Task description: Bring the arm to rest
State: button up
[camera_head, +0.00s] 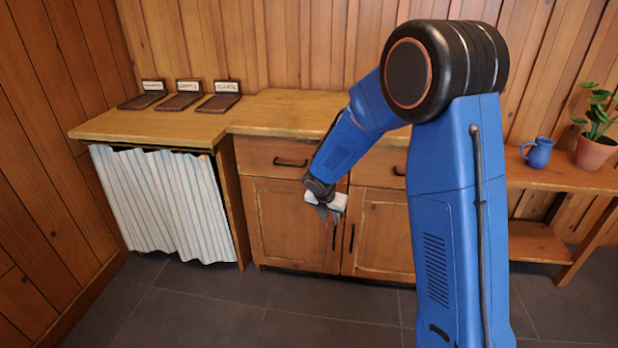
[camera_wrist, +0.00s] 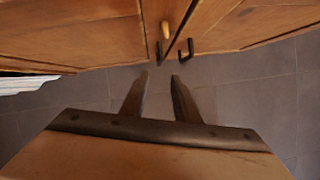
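My blue arm reaches out in front of the wooden cabinet in the head view, bent with its forearm angled down to the left. My gripper (camera_head: 327,212) hangs in the air before the cabinet doors, below counter height. In the wrist view my gripper (camera_wrist: 160,77) shows its two dark fingers apart with a gap between them. Only grey floor shows through the gap, and I see nothing held.
The cabinet (camera_head: 290,222) with dark handles stands close to my gripper. Several labelled dark trays (camera_head: 181,101) sit on the wooden counter (camera_head: 282,110). A striped curtain (camera_head: 165,205) hangs at left. A blue mug (camera_head: 538,153) and potted plant (camera_head: 594,150) stand on the right shelf.

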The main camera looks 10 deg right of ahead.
jog(key=s+d+r+m, duration=0.4)
jog(key=s+r+m, duration=0.4)
jog(key=s+r, duration=0.1)
jog(key=s+d+r+m, duration=0.5)
jog(key=s+r+m, duration=0.2)
jog(key=s+r, duration=0.3)
jog(key=s+r+m+t+y, duration=0.1)
jog(key=s+r+m+y, duration=0.1)
jog(key=s+m, duration=1.2)
jog(key=shift+s+r+y, duration=0.3)
jog(key=shift+s+r, duration=0.6)
jog(key=shift+s, duration=3.15)
jog(key=shift+c, duration=0.3)
